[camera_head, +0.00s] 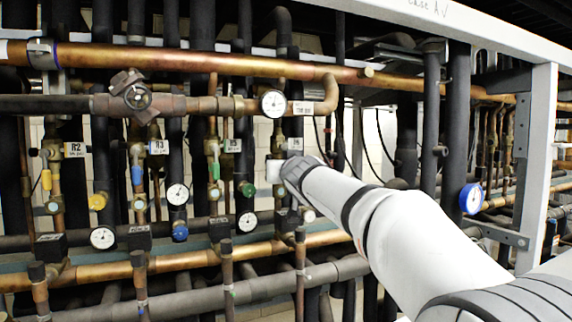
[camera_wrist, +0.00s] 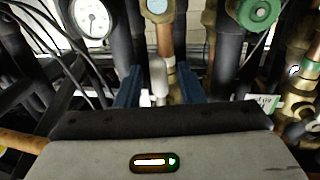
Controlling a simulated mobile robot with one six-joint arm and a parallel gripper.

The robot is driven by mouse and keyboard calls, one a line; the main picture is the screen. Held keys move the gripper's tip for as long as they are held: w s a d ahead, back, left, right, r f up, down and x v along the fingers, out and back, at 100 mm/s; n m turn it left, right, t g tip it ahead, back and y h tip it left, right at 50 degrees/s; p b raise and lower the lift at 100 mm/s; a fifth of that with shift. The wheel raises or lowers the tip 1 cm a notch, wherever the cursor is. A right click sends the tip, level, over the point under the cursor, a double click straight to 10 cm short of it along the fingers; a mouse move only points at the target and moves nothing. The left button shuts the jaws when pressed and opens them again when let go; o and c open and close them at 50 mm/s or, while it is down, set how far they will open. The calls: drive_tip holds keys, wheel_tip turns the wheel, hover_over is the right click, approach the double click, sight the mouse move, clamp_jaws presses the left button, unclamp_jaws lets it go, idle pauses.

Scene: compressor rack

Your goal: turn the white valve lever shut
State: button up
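The white valve lever (camera_wrist: 158,76) shows in the wrist view as a short pale bar beside a copper and brass pipe. My gripper (camera_wrist: 160,86) has its two blue fingers apart, one on each side of the lever and pipe. I see clear gaps between the fingers and the lever. The gripper's fingers are mostly hidden there.
In the wrist view a white gauge (camera_wrist: 92,18) is at upper left and a green knob (camera_wrist: 258,10) at upper right. In the head view a thick copper pipe (camera_head: 190,60) runs above my gripper, and a white frame post (camera_head: 535,165) stands at right. Pipes crowd both sides.

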drive_tip(key=shift+w, duration=0.4)
clamp_jaws()
idle(0.4)
